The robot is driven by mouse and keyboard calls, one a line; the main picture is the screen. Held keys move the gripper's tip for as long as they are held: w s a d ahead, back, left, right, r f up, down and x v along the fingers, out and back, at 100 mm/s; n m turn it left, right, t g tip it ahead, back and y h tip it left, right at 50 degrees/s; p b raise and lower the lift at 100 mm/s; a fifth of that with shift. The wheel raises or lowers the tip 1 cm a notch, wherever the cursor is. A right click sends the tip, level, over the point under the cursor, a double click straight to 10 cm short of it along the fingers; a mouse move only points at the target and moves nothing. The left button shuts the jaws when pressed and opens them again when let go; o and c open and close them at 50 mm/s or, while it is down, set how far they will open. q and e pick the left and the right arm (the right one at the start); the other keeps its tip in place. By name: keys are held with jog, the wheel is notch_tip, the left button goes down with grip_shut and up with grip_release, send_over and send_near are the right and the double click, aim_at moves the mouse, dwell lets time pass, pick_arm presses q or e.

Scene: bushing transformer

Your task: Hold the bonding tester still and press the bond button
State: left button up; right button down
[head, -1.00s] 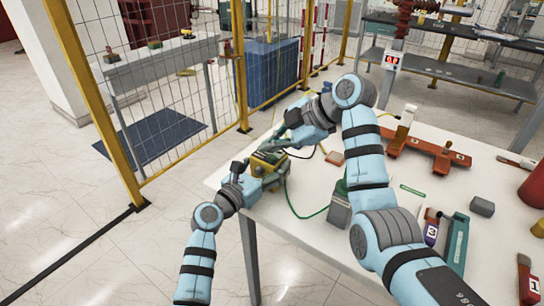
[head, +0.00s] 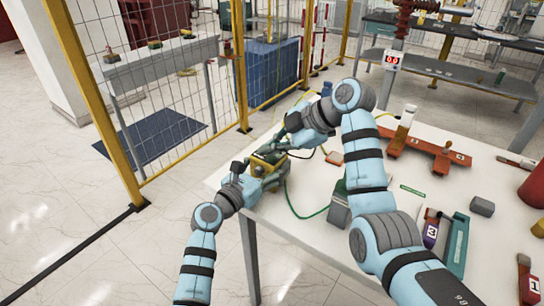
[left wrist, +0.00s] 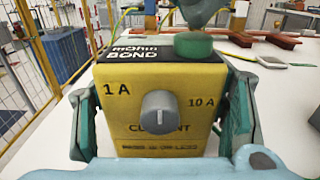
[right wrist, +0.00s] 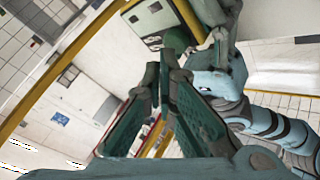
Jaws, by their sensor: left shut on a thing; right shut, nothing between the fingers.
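The bonding tester (head: 268,167) is a yellow box with a black top edge at the table's near left corner. In the left wrist view its front (left wrist: 150,85) shows a grey knob between 1 A and 10 A. A round green button (left wrist: 193,46) stands on its top, right of the BOND label. My left gripper (left wrist: 160,118) is shut on the tester, one finger on each side. My right gripper (right wrist: 170,58) is shut and empty. Its dark tip shows just above the green button in the left wrist view; I cannot tell whether they touch.
A green cable (head: 300,212) runs over the white table (head: 312,237) beside the tester. A grey block with a green top (head: 339,205) stands to the right. An orange-red fixture (head: 400,145) lies farther back. The yellow-framed mesh fence (head: 180,90) stands left of the table.

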aim_at(272, 159)
jog(key=shift+f, duration=0.45)
dwell(0.6)
jog(key=shift+r, duration=0.85)
jog(key=shift+r, duration=2.5)
pick_arm(q)
jog(key=o, duration=1.7)
